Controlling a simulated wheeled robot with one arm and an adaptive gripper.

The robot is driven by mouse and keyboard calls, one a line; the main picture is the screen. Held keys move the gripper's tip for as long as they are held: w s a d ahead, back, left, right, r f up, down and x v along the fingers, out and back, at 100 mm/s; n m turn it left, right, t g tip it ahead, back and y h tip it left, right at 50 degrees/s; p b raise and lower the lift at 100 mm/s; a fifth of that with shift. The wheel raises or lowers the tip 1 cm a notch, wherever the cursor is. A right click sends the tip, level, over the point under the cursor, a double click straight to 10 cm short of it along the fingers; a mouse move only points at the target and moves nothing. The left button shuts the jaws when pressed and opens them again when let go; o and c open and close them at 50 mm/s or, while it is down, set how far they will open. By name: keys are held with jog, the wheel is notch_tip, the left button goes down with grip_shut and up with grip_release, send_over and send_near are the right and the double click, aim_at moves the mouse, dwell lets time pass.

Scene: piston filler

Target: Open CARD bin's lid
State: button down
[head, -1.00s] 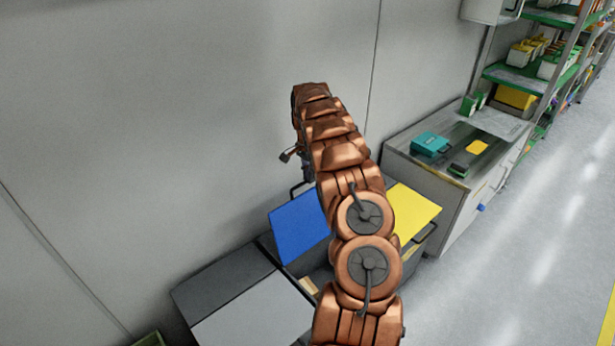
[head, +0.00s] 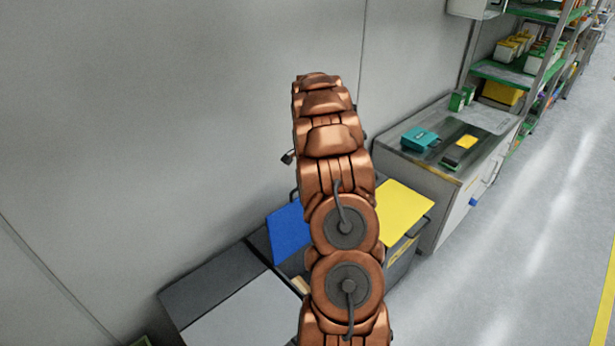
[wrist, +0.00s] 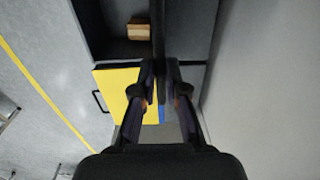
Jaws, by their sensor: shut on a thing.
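A bin with a blue lid (head: 287,233) stands open by the wall in the head view, its lid raised at a steep tilt. A brown box (wrist: 138,30) lies inside the open bin in the wrist view. My gripper (wrist: 160,88) is shut on the raised lid, which appears nearly edge-on as a dark strip between the fingers, with a sliver of blue below. In the head view my arm hides the gripper and part of the lid. I cannot read a CARD label.
A yellow lid (head: 402,208) lies closed just right of the open bin. A grey-topped bin (head: 240,318) is on the left. A workbench (head: 430,160) with a teal box (head: 419,139) stands beyond. The floor at right is clear.

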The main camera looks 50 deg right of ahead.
jog(key=c, duration=1.2)
grip_release()
jog(key=shift+r, duration=0.1)
notch_tip(320, 180, up, 12)
jog(key=shift+s, duration=0.1)
